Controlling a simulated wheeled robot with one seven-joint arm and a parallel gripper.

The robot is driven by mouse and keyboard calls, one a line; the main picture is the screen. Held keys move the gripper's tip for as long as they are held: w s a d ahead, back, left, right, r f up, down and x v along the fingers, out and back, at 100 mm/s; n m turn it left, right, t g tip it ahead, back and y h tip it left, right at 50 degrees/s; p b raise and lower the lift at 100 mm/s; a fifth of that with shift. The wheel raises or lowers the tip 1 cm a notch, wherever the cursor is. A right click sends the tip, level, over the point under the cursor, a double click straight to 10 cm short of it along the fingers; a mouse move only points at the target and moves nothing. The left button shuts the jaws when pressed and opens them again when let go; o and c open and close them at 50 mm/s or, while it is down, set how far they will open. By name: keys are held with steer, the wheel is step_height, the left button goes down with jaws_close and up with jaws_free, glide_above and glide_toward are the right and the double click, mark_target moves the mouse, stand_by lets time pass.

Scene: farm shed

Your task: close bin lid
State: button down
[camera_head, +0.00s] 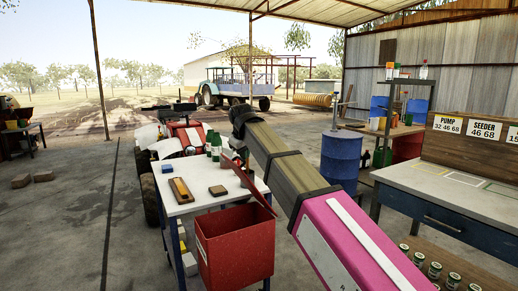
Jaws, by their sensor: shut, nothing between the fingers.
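The red bin (236,255) stands at the front edge of the light table, below the centre of the view. Its red lid (254,184) is open and slants up from the bin's right side, leaning to the left. My arm runs from the lower right to the upper centre, to the right of the lid in the picture. At its far end is my dark gripper (238,120), above the lid in the picture and apart from the bin. It is shut and empty. The fingers are small and dark. The inside of the bin is mostly hidden.
The table (183,202) bears a wooden-topped block (180,189), a brown sponge-like block (218,190) and green bottles (215,147). A blue drum (340,158) stands behind my arm. A workbench (455,200) is at right. The floor at left is mostly clear.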

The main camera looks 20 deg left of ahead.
steer(key=s+a+f+t+h, duration=0.1)
steer(key=s+a+f+t, duration=0.1)
steer(key=f, duration=0.5)
steer(key=s+a+f+n+t+h, duration=0.1)
steer(key=s+a+f+t+h, duration=0.1)
steer(key=s+a+f, duration=0.3)
steer(key=s+a+f+n+t+h, duration=0.1)
steer(key=s+a+f+t+h, duration=0.1)
steer(key=s+f, duration=0.4)
steer(key=shift+s+a+f+t, duration=0.35)
steer(key=shift+a+f+t, duration=0.35)
steer(key=shift+a+f, duration=0.95)
steer(key=shift+d+f, duration=0.4)
steer(key=shift+f, duration=0.05)
steer(key=shift+r, duration=0.15)
